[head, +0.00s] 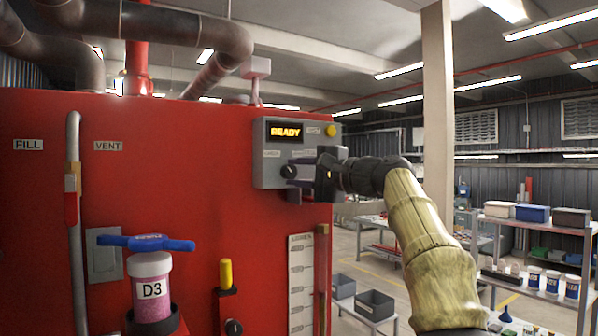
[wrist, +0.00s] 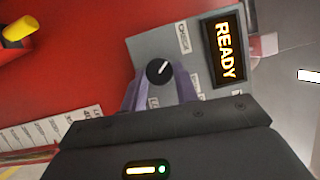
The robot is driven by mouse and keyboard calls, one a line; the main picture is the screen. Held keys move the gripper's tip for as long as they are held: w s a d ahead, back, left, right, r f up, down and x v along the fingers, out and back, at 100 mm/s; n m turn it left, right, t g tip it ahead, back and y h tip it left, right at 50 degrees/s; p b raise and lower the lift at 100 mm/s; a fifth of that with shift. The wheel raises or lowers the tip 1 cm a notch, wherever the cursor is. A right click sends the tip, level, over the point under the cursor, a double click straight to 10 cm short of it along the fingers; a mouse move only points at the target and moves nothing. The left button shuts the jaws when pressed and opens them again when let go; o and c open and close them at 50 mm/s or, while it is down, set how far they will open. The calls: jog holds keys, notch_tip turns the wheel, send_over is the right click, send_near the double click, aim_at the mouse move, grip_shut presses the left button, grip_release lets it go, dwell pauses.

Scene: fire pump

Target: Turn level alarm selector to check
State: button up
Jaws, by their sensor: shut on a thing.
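The level alarm selector is a round black knob (head: 289,171) on the grey control box (head: 262,140), below the lit READY display. In the wrist view the knob (wrist: 154,78) sits between the two purple-grey fingers of my gripper (wrist: 160,80), which is shut on it. Its white pointer line slants up and right in that view, roughly towards a small label (wrist: 184,37) that seems to read CHECK. Another label is partly covered by a finger. In the head view my gripper (head: 304,184) reaches the box from the right and hides its lower right part.
The box is on a red tank (head: 200,200). A yellow button (head: 331,130) is at its upper right. A pink D3 jar (head: 151,285), a blue handle (head: 147,243) and a yellow-handled lever (head: 226,274) stand at the lower left. Shelves are at the right.

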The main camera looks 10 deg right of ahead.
jog(key=shift+f, duration=0.1)
jog(key=o, duration=1)
jog(key=shift+s+d, duration=0.2)
jog(key=b+v, duration=0.6)
jog(key=v, duration=1)
jog(key=shift+s+d, duration=0.25)
jog(key=shift+s, duration=0.1)
